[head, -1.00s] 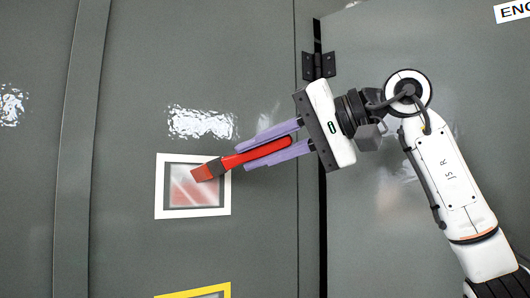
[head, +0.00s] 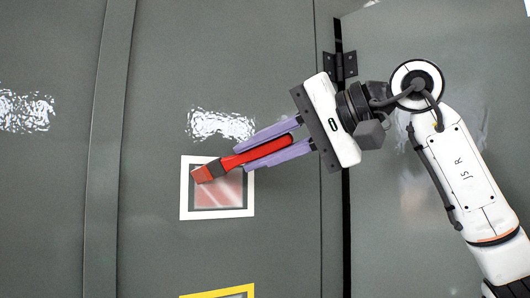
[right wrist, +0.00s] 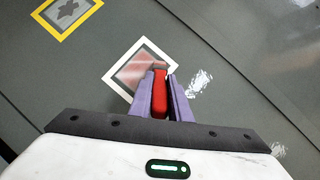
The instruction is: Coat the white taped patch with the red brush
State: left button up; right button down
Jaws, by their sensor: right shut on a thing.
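The white taped patch (head: 218,212) is a white square frame on the grey panel, left of my right gripper in the head view. Its inside is mostly reddish, with paler diagonal streaks and a grey margin along the edges. My right gripper (head: 262,147) is shut on the red brush (head: 262,151), with its purple fingers on either side of the handle. The brush head lies over the upper left part of the patch. I cannot tell how firmly it touches. In the right wrist view, the brush (right wrist: 159,92) hides part of the patch (right wrist: 112,78). My left gripper is not in view.
A yellow taped frame (head: 236,290) sits below the white one; in the right wrist view the yellow frame (right wrist: 66,36) holds a dark mark. Shiny patches (head: 221,124) lie on the panel. A black hinge (head: 340,66) and door seam are behind my right arm.

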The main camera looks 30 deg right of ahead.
jog(key=shift+a, duration=0.2)
jog(key=shift+d, duration=5.2)
jog(key=shift+a, duration=5.25)
jog(key=shift+s+d+b, duration=0.15)
jog(key=shift+s+b, duration=0.4)
jog(key=shift+s, duration=2.4)
jog(key=shift+s, duration=1.5)
